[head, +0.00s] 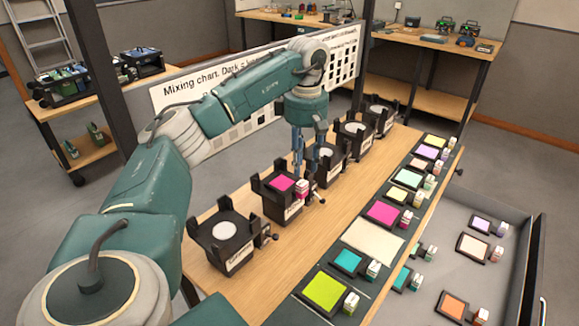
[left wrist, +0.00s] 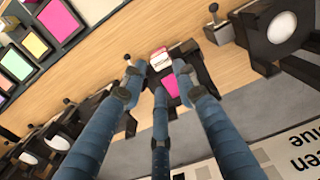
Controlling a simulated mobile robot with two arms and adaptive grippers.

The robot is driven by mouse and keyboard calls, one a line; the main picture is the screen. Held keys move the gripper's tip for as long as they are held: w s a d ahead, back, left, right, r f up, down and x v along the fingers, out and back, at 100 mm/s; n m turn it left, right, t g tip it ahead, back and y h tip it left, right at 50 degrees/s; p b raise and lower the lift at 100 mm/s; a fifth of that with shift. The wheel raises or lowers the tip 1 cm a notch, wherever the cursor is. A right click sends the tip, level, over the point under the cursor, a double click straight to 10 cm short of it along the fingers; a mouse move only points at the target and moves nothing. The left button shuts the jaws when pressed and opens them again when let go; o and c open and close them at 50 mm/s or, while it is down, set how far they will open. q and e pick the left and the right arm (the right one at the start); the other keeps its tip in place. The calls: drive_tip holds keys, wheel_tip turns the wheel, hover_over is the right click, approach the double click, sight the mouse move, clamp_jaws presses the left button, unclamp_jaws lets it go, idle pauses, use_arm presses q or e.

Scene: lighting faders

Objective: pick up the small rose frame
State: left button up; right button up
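A small rose frame (head: 283,183) lies in a black lamp holder (head: 275,202) on the wooden table, with a pink and white block handle (head: 303,187) at its right side. In the left wrist view the rose sheet (left wrist: 170,86) and its handle (left wrist: 159,59) show between my finger tips. My left gripper (head: 301,168) points down just above the handle. Its three blue fingers (left wrist: 158,76) are spread, with no finger visibly closed on the handle. Whether a finger touches it I cannot tell. My right gripper is not in view.
Black holders with pale discs stand in the same row, one nearer (head: 224,231) and several farther. A larger magenta frame (head: 383,212) lies on the dark rack at right among several coloured frames. An open drawer (head: 490,275) holds more frames. Bare tabletop lies between row and rack.

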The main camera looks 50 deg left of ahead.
sight(302, 182)
use_arm(q)
drive_tip(key=shift+s+a+f+p, duration=0.1)
drive_tip(key=shift+f+p, duration=0.15)
drive_tip(key=shift+f, duration=1.25)
drive_tip(key=shift+a+f+p, duration=0.1)
drive_tip(key=shift+f+p, duration=0.1)
drive_tip(key=shift+f, duration=1.25)
clamp_jaws()
